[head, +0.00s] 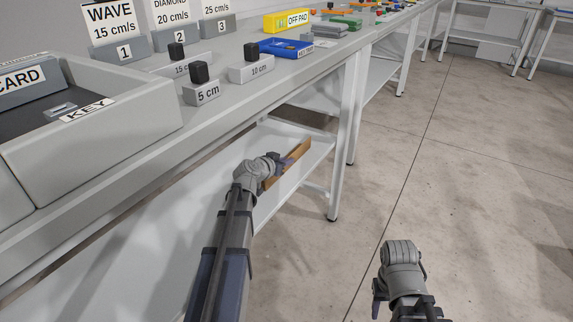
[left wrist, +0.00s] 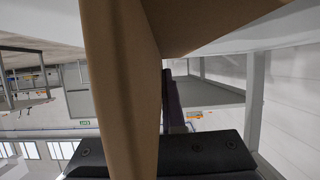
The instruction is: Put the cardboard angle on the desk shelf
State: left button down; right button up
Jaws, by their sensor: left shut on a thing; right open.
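The cardboard angle (head: 297,154) is a brown, folded strip. It is held over the white lower shelf (head: 262,212) of the desk, near the shelf's right end. My left gripper (head: 284,165) is shut on it. In the left wrist view the cardboard angle (left wrist: 122,90) fills the middle, very close, with the white shelf surface along the top. I cannot tell if it touches the shelf. My right gripper (head: 381,296) is low over the floor, away from the desk, and open; its fingers are mostly hidden by its wrist.
The desk top (head: 235,110) lies above the shelf, with a grey tray (head: 120,130), labelled blocks, a blue tray (head: 287,47) and a yellow box (head: 288,21). A desk leg (head: 341,150) stands at the shelf's right end. The floor to the right is clear.

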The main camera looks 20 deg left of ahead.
pick_arm(q)
jog(key=c, duration=1.5)
grip_release()
jog(key=shift+f, duration=0.1)
jog(key=o, duration=0.5)
jog(key=shift+s+r, duration=0.1)
jog(key=shift+r, duration=0.15)
jog(key=p+v, duration=0.4)
jog(key=v, duration=0.6)
jog(key=shift+s, duration=0.25)
jog(key=shift+s+a+r+p, duration=0.2)
jog(key=shift+s+p, duration=0.1)
jog(key=shift+s, duration=0.3)
jog(key=shift+d, duration=0.1)
